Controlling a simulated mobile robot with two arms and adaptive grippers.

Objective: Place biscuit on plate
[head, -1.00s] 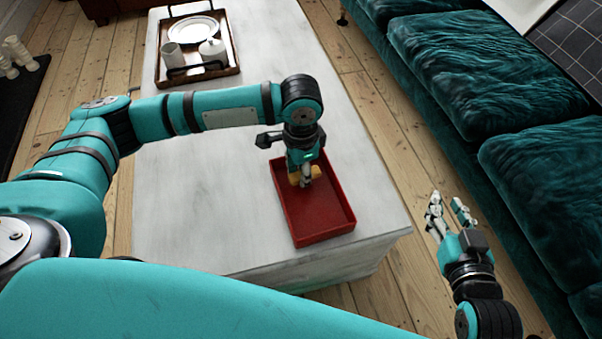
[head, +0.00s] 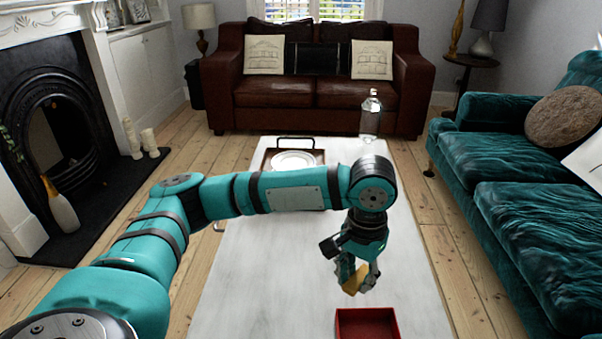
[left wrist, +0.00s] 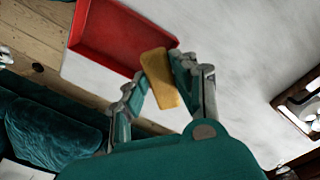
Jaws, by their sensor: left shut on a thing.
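The biscuit (head: 355,281) is a golden-brown piece held in my left gripper (head: 357,277), above the table and just beyond the red tray. In the left wrist view the biscuit (left wrist: 160,78) sits between the fingers of my left gripper (left wrist: 158,85), which is shut on it. The white plate (head: 293,159) lies in a dark wooden tray (head: 268,161) at the far end of the table, partly hidden by my left arm in the head view. My right gripper is out of view.
The red tray (head: 367,311) stands on the white table (head: 262,262) and looks empty; it also shows in the left wrist view (left wrist: 103,15). A clear bottle (head: 371,115) stands near the table's far end. A teal sofa (head: 530,217) is on the right.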

